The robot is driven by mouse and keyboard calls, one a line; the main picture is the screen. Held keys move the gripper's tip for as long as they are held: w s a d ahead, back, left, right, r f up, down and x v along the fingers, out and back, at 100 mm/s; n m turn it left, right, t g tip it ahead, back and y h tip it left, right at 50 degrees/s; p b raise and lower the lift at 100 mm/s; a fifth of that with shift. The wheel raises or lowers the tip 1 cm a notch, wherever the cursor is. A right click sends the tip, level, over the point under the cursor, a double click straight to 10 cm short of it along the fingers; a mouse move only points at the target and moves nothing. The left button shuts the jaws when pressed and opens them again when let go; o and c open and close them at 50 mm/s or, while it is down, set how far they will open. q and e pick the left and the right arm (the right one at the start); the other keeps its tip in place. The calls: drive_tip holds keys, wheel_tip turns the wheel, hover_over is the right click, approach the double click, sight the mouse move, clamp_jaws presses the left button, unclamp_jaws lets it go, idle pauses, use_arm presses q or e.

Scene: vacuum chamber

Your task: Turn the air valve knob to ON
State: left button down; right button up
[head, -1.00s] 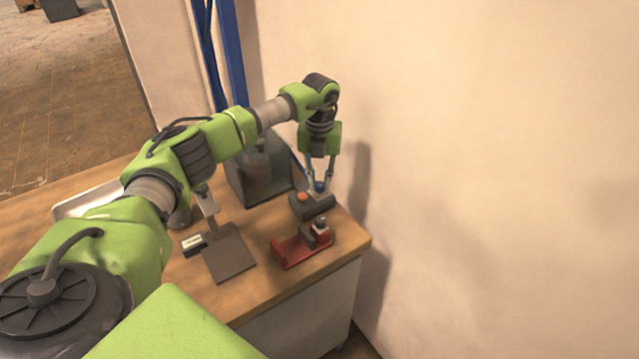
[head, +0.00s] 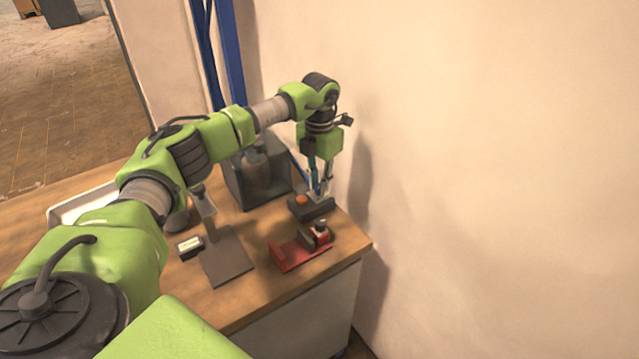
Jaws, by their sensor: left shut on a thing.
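A small dark control box (head: 312,212) sits near the far right corner of the table, with an orange button (head: 302,200) on its left side. My left gripper (head: 320,190) points straight down at the right part of this box. Its fingers are shut on the knob there, which they now mostly hide, so I cannot read the knob's setting. My right gripper is not in view.
A glass-walled chamber (head: 240,187) stands left of the box. A red fixture (head: 288,257) lies in front of it. A dark plate stand (head: 228,262), a small labelled block (head: 190,245) and a white tray (head: 62,212) lie further left. The wall is close on the right.

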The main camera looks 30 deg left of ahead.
sight(319, 186)
use_arm(q)
drive_tip(key=shift+w+r, duration=0.1)
drive_tip(key=shift+r, duration=0.05)
drive_tip(key=c, duration=2.2)
unclamp_jaws()
wheel_tip(319, 186, up, 12)
